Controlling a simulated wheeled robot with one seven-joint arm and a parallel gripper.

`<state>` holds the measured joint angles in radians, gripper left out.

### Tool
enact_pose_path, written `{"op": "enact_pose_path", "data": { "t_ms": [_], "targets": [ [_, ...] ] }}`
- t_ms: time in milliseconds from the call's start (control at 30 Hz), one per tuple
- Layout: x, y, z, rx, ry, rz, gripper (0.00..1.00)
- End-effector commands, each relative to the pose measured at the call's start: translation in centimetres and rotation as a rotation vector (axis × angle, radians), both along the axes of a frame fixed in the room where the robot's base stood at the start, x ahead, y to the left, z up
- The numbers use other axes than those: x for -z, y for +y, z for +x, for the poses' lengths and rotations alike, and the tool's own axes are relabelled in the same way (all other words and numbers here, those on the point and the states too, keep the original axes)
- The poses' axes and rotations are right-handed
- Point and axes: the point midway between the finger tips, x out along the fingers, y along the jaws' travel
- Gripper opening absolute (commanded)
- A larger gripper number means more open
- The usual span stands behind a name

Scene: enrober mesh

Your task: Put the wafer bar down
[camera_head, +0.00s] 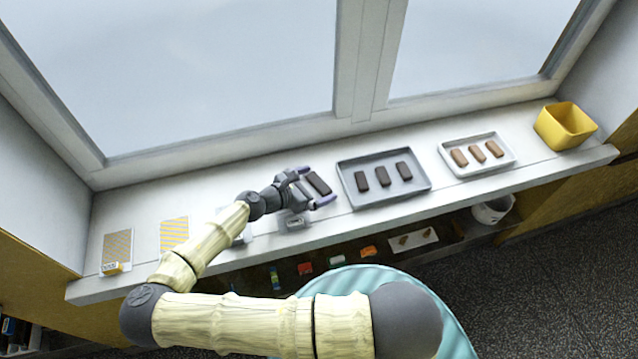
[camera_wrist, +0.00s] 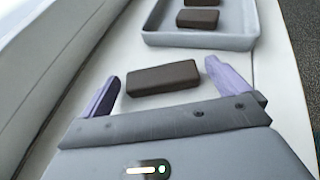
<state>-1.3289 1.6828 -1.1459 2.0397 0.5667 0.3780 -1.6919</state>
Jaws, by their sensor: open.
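A dark brown wafer bar (camera_head: 318,184) lies on the white window sill, left of the grey tray. In the wrist view the bar (camera_wrist: 162,78) lies between the two purple fingertips, with a gap on each side. My gripper (camera_head: 312,187) is open around it at sill height. The grey tray (camera_head: 426,189) holds three dark bars in a row. Its near end also shows at the top of the wrist view (camera_wrist: 200,42).
A white tray (camera_head: 512,163) with three light brown bars and a yellow tub (camera_head: 567,126) stand to the right. Patterned cards (camera_head: 117,247) lie at the left end. The window frame (camera_head: 220,148) runs behind the sill. A shelf below holds small items and a white pot (camera_head: 492,209).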

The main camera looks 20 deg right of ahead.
Motion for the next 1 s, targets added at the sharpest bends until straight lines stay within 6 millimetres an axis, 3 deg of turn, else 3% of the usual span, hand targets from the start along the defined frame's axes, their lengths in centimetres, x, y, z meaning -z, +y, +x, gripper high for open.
{"op": "enact_pose_path", "data": {
  "t_ms": [67,233,667,867,1000],
  "targets": [
    [0.0,0.0,0.0,0.000,0.000,0.000,0.98],
    [0.0,0.0,0.0,0.000,0.000,0.000,0.65],
    [-0.5,0.0,0.0,0.001,-0.001,0.002,0.64],
    [-2.6,0.0,0.0,0.002,-0.001,0.004,0.64],
    [-5.0,0.0,0.0,0.003,-0.003,0.004,0.64]
  ]
}}
